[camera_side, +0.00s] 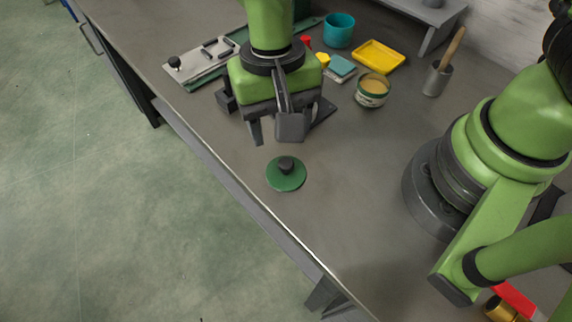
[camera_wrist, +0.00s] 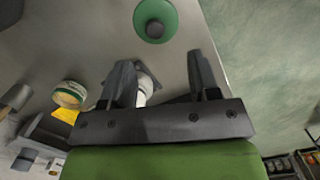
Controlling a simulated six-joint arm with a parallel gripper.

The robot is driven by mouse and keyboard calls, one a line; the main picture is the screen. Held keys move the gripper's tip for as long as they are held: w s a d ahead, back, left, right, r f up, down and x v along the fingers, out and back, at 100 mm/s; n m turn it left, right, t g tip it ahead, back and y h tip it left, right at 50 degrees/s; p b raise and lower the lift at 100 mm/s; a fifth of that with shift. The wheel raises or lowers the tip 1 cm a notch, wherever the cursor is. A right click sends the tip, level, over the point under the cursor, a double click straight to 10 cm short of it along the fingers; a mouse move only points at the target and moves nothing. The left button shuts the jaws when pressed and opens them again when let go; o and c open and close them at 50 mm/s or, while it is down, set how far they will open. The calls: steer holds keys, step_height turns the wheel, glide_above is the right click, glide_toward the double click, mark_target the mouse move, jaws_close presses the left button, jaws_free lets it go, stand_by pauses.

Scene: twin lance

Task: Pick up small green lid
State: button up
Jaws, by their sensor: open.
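The small green lid (camera_side: 286,181) is a flat round disc with a dark knob in its middle. It lies on the grey bench near the front edge, and it also shows at the top of the wrist view (camera_wrist: 168,12). My gripper (camera_side: 274,138) is above the bench, farther back than the lid and apart from it. In the wrist view my gripper (camera_wrist: 160,75) has its two dark fingers spread with a gap between them, and the lid lies beyond their tips. A whitish object (camera_wrist: 147,88) shows partly between the fingers; I cannot tell what it is.
Behind my gripper stand a teal cup (camera_side: 339,29), a yellow tray (camera_side: 379,56), an open tin (camera_side: 372,91) and a grey pot with a wooden handle (camera_side: 437,78). A pale board with handles (camera_side: 203,62) lies at the back left. The bench around the lid is clear.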

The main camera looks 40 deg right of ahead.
mark_target(286, 162)
steer(key=f, duration=0.6)
steer(key=s+f, duration=0.1)
steer(key=f, duration=0.1)
steer(key=shift+s+d+f, duration=0.1)
steer(key=shift+d+f, duration=0.05)
steer(key=shift+f, duration=0.25)
steer(key=c, duration=1)
